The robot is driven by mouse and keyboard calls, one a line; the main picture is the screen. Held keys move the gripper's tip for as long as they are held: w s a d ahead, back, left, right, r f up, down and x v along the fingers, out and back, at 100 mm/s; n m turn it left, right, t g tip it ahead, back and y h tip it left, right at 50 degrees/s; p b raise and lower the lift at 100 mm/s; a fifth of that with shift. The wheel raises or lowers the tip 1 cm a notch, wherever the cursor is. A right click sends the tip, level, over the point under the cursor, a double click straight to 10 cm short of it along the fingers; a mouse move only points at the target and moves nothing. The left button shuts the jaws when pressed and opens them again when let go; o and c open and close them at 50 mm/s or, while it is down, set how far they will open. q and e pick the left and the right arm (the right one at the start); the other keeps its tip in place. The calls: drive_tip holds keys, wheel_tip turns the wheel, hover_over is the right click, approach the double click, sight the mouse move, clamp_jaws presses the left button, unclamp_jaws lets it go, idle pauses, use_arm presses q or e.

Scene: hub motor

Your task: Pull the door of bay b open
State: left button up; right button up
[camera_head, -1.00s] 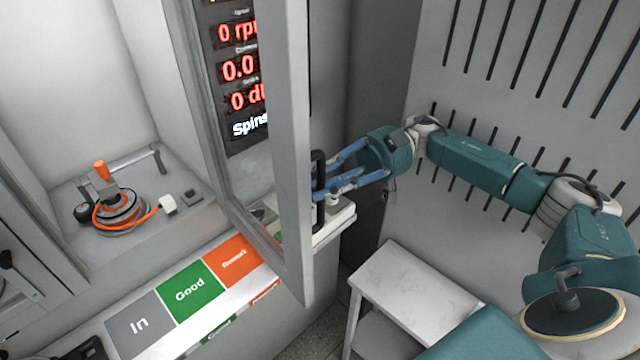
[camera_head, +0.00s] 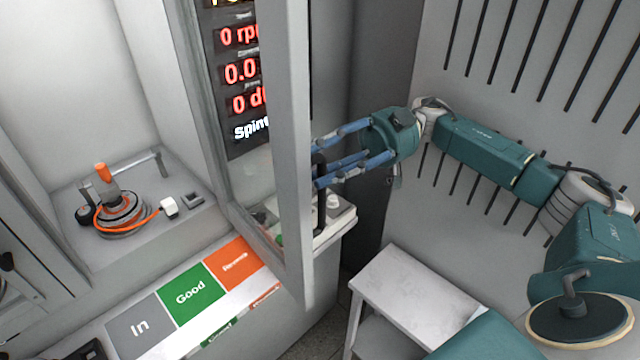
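The bay door (camera_head: 297,130) is a glass panel in a light grey frame, standing swung out from the bay. Its black bar handle (camera_head: 319,205) is upright on the side facing my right arm. My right gripper (camera_head: 319,168) comes from the right with its blue fingers spread, one above the other, at the upper part of the handle. The door edge hides part of the fingertips, so contact is unclear. Behind the glass is a display (camera_head: 240,80) with red readings. My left gripper is not in view.
A motor (camera_head: 122,212) with an orange cable sits in an open bay at left. Grey, green (camera_head: 190,291) and orange labelled areas lie on the front ledge. A small white table (camera_head: 415,295) stands below my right arm. A slotted wall (camera_head: 530,60) is behind.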

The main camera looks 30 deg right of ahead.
drive_tip(key=shift+r, duration=2.6)
